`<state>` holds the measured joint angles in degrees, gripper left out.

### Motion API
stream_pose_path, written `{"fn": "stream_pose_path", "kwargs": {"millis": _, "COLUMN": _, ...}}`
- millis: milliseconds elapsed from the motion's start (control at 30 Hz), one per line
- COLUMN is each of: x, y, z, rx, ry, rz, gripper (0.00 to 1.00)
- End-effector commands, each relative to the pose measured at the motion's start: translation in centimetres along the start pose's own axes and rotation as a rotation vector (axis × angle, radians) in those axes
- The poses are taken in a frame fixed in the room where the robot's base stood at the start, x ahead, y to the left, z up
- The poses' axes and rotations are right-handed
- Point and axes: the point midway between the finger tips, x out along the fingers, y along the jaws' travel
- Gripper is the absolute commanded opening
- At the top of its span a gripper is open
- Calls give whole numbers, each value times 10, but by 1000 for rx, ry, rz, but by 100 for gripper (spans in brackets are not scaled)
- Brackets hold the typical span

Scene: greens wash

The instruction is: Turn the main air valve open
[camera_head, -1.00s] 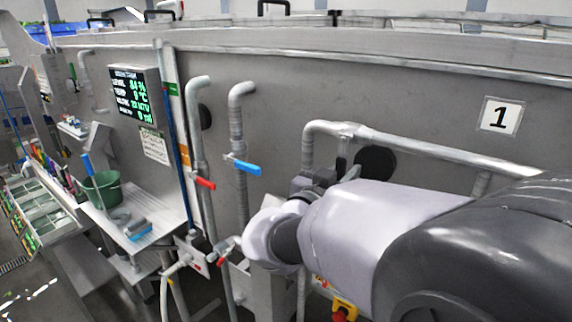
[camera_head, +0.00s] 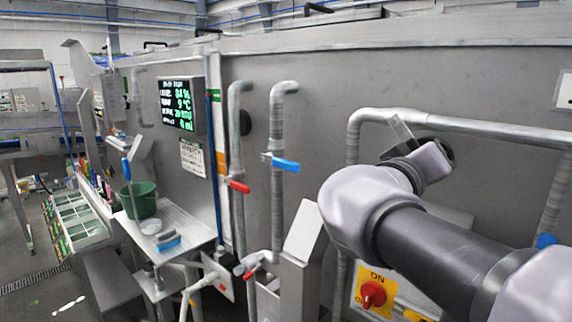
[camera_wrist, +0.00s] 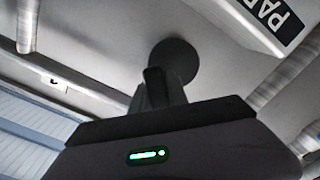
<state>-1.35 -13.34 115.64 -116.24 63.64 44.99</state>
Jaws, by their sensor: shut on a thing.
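No valve in view carries a label I can read as the main air valve. A yellow ON plate with a red rotary knob (camera_head: 373,294) is below my arm in the head view. A red lever (camera_head: 239,187) and a blue lever (camera_head: 285,165) are on upright pipes to the left. Another blue handle (camera_head: 546,240) shows at the right edge. My gripper (camera_head: 402,132) is up by the bent pipe, well above the knob.
A bent grey pipe (camera_head: 470,126) runs behind my gripper along the tank wall (camera_head: 330,85). A dark round disc (camera_wrist: 174,60) and a white box marked PAR (camera_wrist: 235,22) show in the wrist view. A shelf with a green bucket (camera_head: 138,199) is at left.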

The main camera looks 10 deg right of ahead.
Motion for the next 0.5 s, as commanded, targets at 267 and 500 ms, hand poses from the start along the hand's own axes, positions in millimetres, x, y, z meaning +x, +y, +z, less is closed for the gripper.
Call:
{"fn": "stream_pose_path", "kwargs": {"millis": 267, "x": 0, "y": 10, "z": 0, "rx": -124, "ry": -1, "rz": 0, "gripper": 0}}
{"fn": "stream_pose_path", "kwargs": {"millis": 500, "x": 0, "y": 14, "z": -1, "rx": -170, "ry": 0, "rz": 1, "gripper": 0}}
